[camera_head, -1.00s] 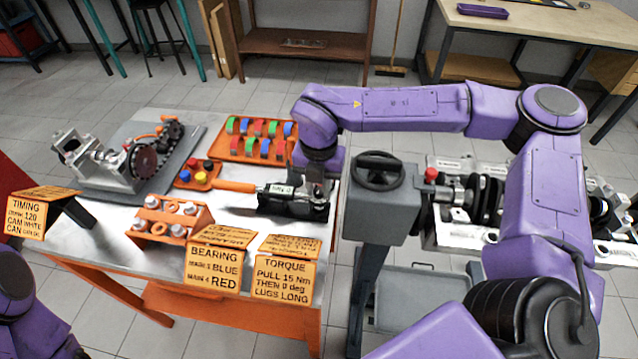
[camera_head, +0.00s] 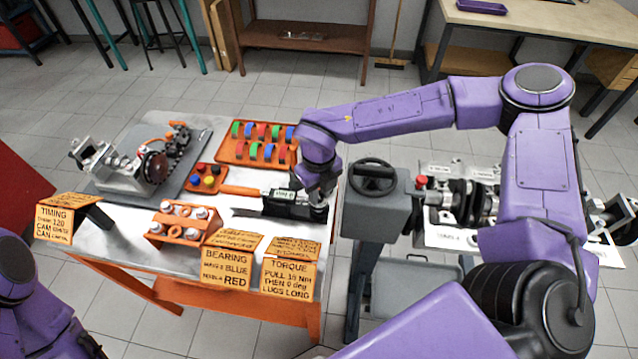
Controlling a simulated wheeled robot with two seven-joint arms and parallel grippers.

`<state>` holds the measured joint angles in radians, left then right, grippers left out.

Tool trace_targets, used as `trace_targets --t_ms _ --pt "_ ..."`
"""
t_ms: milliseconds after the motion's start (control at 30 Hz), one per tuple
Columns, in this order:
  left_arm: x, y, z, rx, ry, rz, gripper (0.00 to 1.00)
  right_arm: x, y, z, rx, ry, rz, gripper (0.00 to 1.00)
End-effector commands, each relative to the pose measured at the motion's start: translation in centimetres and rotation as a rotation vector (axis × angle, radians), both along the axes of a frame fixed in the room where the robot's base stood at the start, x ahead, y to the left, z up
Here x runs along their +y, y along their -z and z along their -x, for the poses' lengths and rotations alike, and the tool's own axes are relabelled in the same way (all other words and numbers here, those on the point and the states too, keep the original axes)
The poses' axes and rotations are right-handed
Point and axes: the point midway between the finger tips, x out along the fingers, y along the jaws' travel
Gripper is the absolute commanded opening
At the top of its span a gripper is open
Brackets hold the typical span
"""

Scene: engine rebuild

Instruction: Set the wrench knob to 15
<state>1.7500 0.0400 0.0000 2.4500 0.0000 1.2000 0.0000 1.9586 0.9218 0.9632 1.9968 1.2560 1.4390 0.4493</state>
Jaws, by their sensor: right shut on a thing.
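The torque wrench lies on the metal table with its orange handle (camera_head: 240,190) to the left and a small display (camera_head: 279,194) near its middle. Its dark cradle (camera_head: 290,208) sits at the table's right side. My right gripper (camera_head: 318,208) reaches down at the right end of the wrench and is shut on what seems to be the wrench knob, which is mostly hidden by the fingers. The display reading is too small to tell. The orange torque card (camera_head: 290,278) stands in front and mentions 15 Nm. My left gripper is not in view; part of my left arm shows at lower left.
An orange tray (camera_head: 256,150) of coloured bearing shells stands behind the wrench. A small tray (camera_head: 206,179) of coloured caps and an orange rack (camera_head: 183,224) are to the left. A grey stand with a black handwheel (camera_head: 373,177) is close on the right.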

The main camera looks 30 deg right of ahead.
Motion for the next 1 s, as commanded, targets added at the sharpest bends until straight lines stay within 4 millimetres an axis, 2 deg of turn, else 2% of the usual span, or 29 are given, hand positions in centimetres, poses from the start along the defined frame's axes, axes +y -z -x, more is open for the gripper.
trace_targets --t_ms 33,400,700,1000 --pt "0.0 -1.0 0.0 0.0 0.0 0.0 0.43 0.0 -0.5 0.0 0.001 -0.041 0.001 0.0" --pt "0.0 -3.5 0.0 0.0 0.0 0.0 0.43 0.0 -0.3 0.0 0.001 -0.34 0.0 0.0" --pt "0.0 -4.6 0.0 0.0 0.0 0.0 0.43 0.0 -0.1 0.0 0.001 -0.48 -0.001 0.0" --pt "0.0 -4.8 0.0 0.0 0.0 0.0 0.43 0.0 0.0 0.0 0.0 -0.521 -0.001 0.0"
